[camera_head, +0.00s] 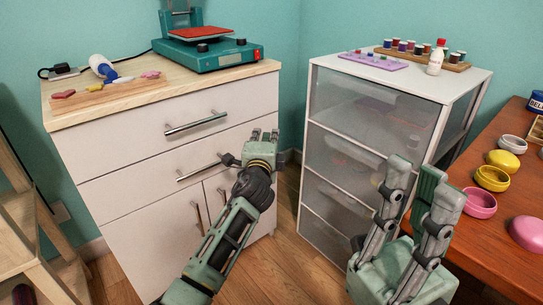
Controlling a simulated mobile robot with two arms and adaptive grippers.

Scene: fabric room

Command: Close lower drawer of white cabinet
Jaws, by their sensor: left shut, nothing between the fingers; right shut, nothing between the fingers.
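The white cabinet (130,237) stands at the left with a wooden top, two drawers and doors below. Its lower drawer (140,192) has a metal bar handle (200,171), and its front looks about flush with the cabinet; a small gap cannot be ruled out. My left gripper (264,135) is shut and empty, in front of the right part of the lower drawer, to the right of the handle. It hides part of the drawer front, and I cannot tell whether it touches. My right gripper (416,172) is shut and empty in the right foreground, away from this cabinet.
A translucent drawer unit (345,150) with thread spools on top stands right of the cabinet. A wooden table (500,235) with round tins is at the right. A wooden shelf (30,225) is at the left edge. Wooden floor (285,235) shows between.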

